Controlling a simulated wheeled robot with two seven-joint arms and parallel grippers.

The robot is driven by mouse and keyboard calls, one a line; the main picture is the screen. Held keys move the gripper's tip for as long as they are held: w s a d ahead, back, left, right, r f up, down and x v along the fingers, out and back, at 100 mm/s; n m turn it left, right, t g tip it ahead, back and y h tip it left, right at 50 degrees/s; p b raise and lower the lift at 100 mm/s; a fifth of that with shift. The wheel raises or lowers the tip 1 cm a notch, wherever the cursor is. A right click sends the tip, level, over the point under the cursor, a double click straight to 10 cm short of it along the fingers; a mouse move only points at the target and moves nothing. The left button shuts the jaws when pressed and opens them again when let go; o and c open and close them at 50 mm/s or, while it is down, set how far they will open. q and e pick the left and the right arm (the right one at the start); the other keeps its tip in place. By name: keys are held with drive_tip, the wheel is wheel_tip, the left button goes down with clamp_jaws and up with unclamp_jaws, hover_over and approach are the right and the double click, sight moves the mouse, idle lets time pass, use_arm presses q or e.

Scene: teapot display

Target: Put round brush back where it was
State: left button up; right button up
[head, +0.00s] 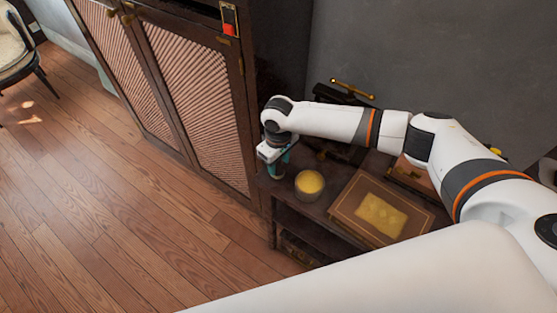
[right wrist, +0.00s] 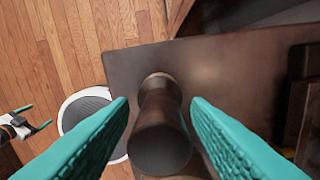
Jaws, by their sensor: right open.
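A dark brown, round-ended upright object, apparently the round brush (right wrist: 160,125), stands on the dark side table (right wrist: 210,65) near its corner. In the right wrist view it lies between the two teal fingers of my right gripper (right wrist: 158,108), with a gap to each finger. My right gripper (head: 277,168) is open and points down over the table's left end in the head view, where it mostly hides the brush. My left gripper (right wrist: 32,118) shows small at the left edge of the right wrist view, its teal fingers apart and empty, away from the table.
A bowl of yellow stuff (head: 310,183) stands just right of my right gripper. A brown box with a yellow patterned top (head: 350,226) lies further right. A gold rod (head: 352,90) is at the back by the wall. A tall cabinet (head: 190,80) stands close on the left.

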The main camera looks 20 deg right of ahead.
wheel_tip(320, 180, up, 12)
drive_tip(key=shift+r, duration=0.2)
idle(0.4)
